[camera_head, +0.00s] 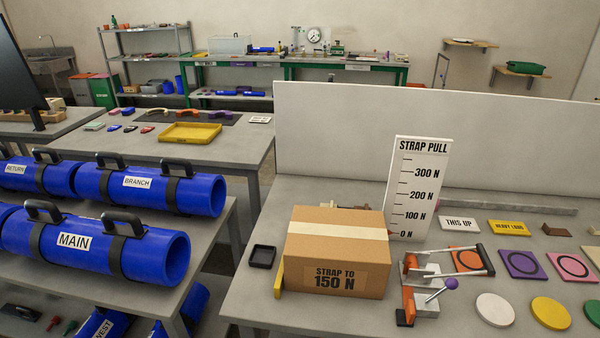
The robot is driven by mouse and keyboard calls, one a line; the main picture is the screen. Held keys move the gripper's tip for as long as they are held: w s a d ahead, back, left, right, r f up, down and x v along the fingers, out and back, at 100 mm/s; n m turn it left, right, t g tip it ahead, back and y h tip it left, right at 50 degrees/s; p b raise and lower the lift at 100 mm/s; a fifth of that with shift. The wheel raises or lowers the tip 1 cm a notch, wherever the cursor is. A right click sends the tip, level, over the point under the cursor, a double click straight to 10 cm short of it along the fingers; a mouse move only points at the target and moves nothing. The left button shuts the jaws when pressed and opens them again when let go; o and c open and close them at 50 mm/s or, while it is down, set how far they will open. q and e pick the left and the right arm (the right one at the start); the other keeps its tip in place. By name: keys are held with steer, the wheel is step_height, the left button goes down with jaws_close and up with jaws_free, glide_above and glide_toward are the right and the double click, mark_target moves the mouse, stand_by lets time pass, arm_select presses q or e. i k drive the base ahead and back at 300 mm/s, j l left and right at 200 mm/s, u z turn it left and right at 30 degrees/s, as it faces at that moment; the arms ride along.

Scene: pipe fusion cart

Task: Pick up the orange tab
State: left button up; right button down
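A small device with orange parts, pale blocks, metal bars and a purple knob (452,284) stands at the front right of the table, beside the cardboard box (330,275). One orange piece (410,262) shows at its upper left and another orange piece (408,300) at its lower left. An orange square plate with a dark ring (467,261) lies behind its metal bars, partly covered. I cannot tell for sure which of these is the orange tab. Neither of my grippers is in view.
Purple (523,265) and pink (567,267) plates and white (495,309) and yellow (550,312) discs lie to the right. A STRAP PULL board (418,190) stands behind. A black tray (262,256) sits left of the box. Blue pipes (95,246) fill the left rack.

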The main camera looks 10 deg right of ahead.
mark_target(405, 317)
steer(key=k+z, duration=0.1)
steer(key=z, duration=0.95)
steer(key=i+l, duration=0.05)
